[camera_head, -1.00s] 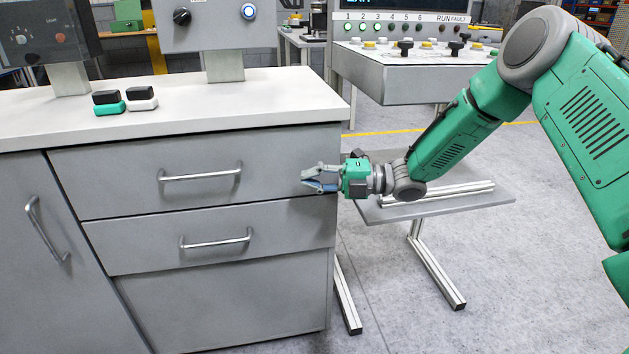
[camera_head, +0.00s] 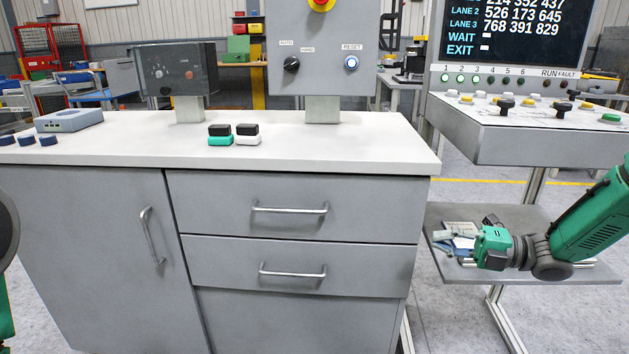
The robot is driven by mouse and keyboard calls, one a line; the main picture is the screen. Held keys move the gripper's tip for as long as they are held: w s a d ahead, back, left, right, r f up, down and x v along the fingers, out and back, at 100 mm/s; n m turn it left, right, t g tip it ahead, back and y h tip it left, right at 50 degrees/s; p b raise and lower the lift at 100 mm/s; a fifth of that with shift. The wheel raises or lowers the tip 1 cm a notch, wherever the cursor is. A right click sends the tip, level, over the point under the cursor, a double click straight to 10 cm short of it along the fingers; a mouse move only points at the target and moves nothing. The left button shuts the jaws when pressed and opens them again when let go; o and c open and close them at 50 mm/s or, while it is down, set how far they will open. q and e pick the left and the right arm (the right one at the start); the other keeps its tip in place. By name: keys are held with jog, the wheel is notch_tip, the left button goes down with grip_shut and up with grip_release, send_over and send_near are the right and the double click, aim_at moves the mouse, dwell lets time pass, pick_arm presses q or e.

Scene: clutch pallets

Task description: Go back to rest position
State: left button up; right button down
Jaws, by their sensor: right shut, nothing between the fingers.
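My right gripper (camera_head: 442,241) is at the right of the head view, beside the right end of the grey cabinet (camera_head: 290,252). It is shut and empty, in front of the low grey shelf (camera_head: 590,272) under the control console. My green right arm (camera_head: 592,225) comes in from the right edge. My left gripper is not in view; only a dark and green part of my left arm (camera_head: 6,235) shows at the left edge.
The white worktop (camera_head: 330,150) carries two small blocks, one black-green (camera_head: 220,136) and one black-white (camera_head: 247,136), a blue-grey box (camera_head: 68,120) and two control boxes. The console (camera_head: 545,135) stands at right. Both drawers and the door look closed.

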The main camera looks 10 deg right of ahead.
jog(key=a+f+m+t+h+p, duration=0.2)
jog(key=a+f+m+h+p, duration=0.25)
jog(key=a+m, duration=0.5)
jog(key=s+a+f+m+g+h+p, duration=0.2)
jog(key=s+a+f+m+h, duration=0.15)
jog(key=s+f+m, duration=0.4)
jog(key=s+d+f+m+g+h+p, duration=0.1)
jog(key=s+m, duration=0.5)
jog(key=s, duration=0.7)
jog(key=s+d+f+m+g+h+p, duration=0.1)
jog(key=s+m+g+h, duration=0.5)
jog(key=s, duration=0.6)
notch_tip(320, 180, down, 3)
jog(key=shift+s+d+r+g+p, duration=0.1)
jog(key=shift+s+d+g+p, duration=0.25)
jog(key=shift+g+p, duration=0.4)
jog(key=shift+w, duration=0.15)
